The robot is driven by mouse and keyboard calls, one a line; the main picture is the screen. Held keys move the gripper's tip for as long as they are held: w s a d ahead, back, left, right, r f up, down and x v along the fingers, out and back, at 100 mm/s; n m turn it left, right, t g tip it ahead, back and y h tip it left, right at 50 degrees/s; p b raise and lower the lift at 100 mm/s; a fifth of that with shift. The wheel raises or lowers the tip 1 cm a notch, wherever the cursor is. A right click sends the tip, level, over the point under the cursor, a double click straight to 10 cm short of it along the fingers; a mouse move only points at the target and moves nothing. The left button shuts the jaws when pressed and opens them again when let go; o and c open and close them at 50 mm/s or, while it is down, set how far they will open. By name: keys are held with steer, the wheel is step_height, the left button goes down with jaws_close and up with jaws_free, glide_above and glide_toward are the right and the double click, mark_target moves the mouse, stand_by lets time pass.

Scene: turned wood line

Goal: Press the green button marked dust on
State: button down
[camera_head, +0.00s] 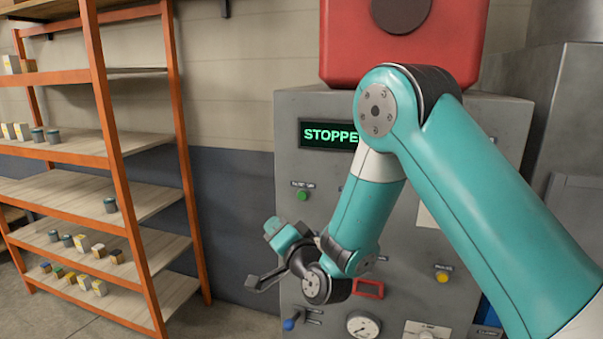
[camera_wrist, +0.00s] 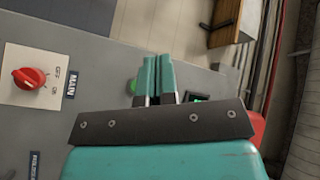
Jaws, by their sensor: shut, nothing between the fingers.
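A green button (camera_head: 302,196) sits on the front of the grey control cabinet (camera_head: 290,130), below the lit display. The small label above it is too blurred to read surely. My gripper (camera_head: 272,228) is shut and empty, a little below and left of the green button in the head view. In the wrist view my two teal fingers (camera_wrist: 157,78) are side by side. I cannot tell how far the fingertips are from the panel.
The display (camera_head: 328,134) reads "STOPPE", its end hidden by my arm. A yellow button (camera_head: 442,277), a gauge (camera_head: 363,325) and a blue-knobbed lever (camera_head: 290,323) are lower down. A red MAIN rotary switch (camera_wrist: 29,78) shows in the wrist view. Orange shelving (camera_head: 110,120) stands left.

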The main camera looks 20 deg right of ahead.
mark_target(302, 196)
steer(key=shift+w+d+r+m+t+h+p, duration=0.1)
steer(key=shift+d+r+m+t+h+p, duration=0.1)
steer(key=shift+d+m+t+h, duration=0.35)
steer(key=shift+d+r+m+t+h+p, duration=0.15)
steer(key=shift+d+m+t+h, duration=0.3)
steer(key=shift+h, duration=0.1)
steer(key=w+d+b, duration=0.1)
steer(key=w+b, duration=0.1)
steer(key=w+d+b, duration=0.4)
steer(key=w+b, duration=0.1)
steer(key=shift+d, duration=0.1)
steer(key=shift+w+d+b, duration=0.1)
steer(key=shift+w+b, duration=0.05)
steer(key=shift+b, duration=0.25)
stand_by(1.4)
steer(key=shift+w+d, duration=0.15)
steer(key=shift+w, duration=0.1)
